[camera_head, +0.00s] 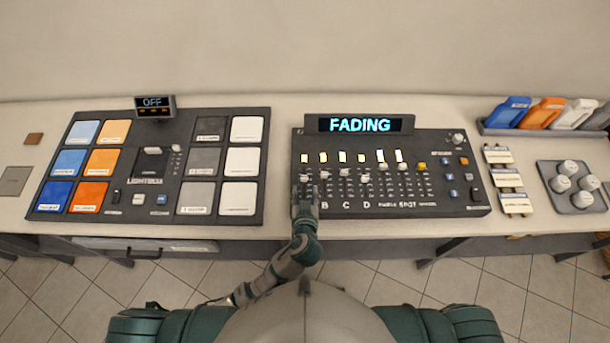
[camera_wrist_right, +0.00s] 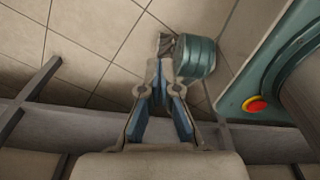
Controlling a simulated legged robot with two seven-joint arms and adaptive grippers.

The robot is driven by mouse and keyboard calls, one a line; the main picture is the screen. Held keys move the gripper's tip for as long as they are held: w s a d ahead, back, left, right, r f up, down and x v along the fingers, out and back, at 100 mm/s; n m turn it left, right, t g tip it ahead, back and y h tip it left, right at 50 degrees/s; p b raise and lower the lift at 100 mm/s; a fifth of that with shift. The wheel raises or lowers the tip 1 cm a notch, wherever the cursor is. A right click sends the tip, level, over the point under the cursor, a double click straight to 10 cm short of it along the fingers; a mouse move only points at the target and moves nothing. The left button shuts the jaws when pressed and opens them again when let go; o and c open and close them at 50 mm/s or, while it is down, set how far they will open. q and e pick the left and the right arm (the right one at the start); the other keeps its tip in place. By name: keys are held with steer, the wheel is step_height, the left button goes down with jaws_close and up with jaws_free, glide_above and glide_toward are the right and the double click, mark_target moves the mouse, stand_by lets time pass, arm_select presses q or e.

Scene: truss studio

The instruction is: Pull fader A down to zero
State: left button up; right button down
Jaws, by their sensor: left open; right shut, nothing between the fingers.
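The fader console (camera_head: 470,208) lies on the bench right of centre, its display (camera_head: 360,124) reading "FADING". That gripper is over the front left of the console, at the leftmost fader column. It is open, but whether a finger touches the fader cannot be told. My right gripper (camera_wrist_right: 158,68) shows in the right wrist view, shut and empty above the tiled floor, away from the console.
A lightbox panel (camera_head: 185,123) with coloured tiles and a small "OFF" display (camera_head: 154,104) lies on the left. Right of the console are labelled blocks (camera_head: 506,179), a tray (camera_head: 549,172) of white knobs and a rack (camera_head: 490,130). The bench's front edge runs below the console.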

mark_target(304, 179)
arm_select(q)
steer(key=x, duration=0.6)
steer(key=shift+w+a+f, duration=0.1)
steer(key=shift+w+f, duration=0.05)
steer(key=shift+w, duration=0.15)
steer(key=shift+w+a+f, duration=0.1)
steer(key=shift+w+f, duration=0.15)
steer(key=shift+w, duration=0.25)
steer(key=c, duration=0.6)
jaws_close()
arm_select(e)
steer(key=shift+a+r, duration=0.1)
steer(key=shift+r, duration=0.15)
